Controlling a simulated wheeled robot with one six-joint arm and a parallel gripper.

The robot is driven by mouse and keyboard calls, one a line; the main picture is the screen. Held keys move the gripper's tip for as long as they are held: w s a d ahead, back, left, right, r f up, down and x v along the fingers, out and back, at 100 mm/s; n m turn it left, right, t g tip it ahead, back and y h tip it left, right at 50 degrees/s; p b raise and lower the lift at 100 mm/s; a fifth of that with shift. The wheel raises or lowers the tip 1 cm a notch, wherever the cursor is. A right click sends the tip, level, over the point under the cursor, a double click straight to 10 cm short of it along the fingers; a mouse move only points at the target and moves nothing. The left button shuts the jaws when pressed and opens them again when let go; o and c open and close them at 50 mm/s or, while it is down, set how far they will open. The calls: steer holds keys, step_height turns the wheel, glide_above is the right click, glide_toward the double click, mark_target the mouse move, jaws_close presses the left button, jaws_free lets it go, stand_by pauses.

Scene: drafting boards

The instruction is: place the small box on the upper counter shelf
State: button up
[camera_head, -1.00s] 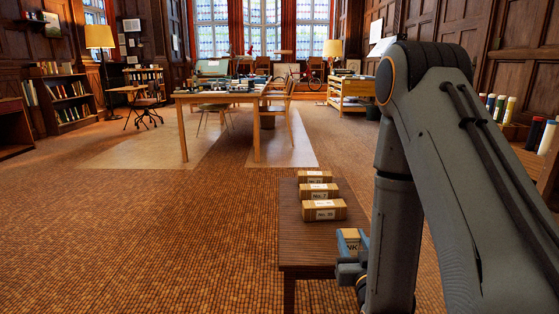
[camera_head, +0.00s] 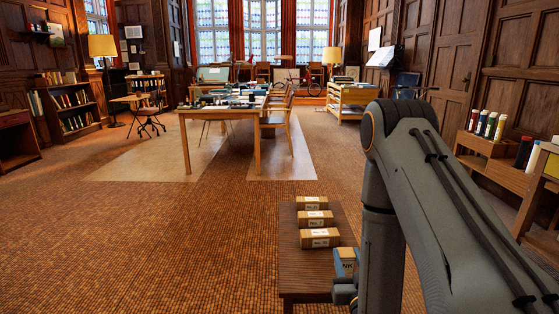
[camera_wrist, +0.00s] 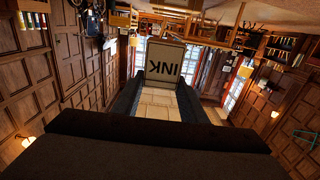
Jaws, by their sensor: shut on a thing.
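The box's INK face (camera_wrist: 162,66) shows upside down between the fingers in the wrist view (camera_wrist: 160,105). My gripper is shut on it; the fingertips are partly hidden by my arm in the head view. A wooden shelf unit (camera_head: 503,171) stands along the right wall, with several bottles on its upper level. I cannot tell whether this is the upper counter shelf.
A low dark bench (camera_head: 307,272) beside my gripper bears three cardboard boxes, the nearest being (camera_head: 320,238). A cluttered table (camera_head: 205,112) stands farther back. Several bottles (camera_head: 487,124) occupy the right-hand unit. Open carpet (camera_head: 150,240) lies to the left.

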steer(key=s+r+p, duration=0.4)
steer(key=r+p, duration=0.3)
steer(key=p, duration=0.5)
steer(key=shift+s+p, duration=0.15)
steer(key=shift+p, duration=0.25)
steer(key=b, duration=2.7)
glide_above(331, 263)
step_height(331, 263, down, 20)
steer(key=shift+s+f, duration=0.1)
steer(key=shift+s, duration=0.05)
steer(key=shift+f, duration=0.1)
steer(key=o, duration=1.2)
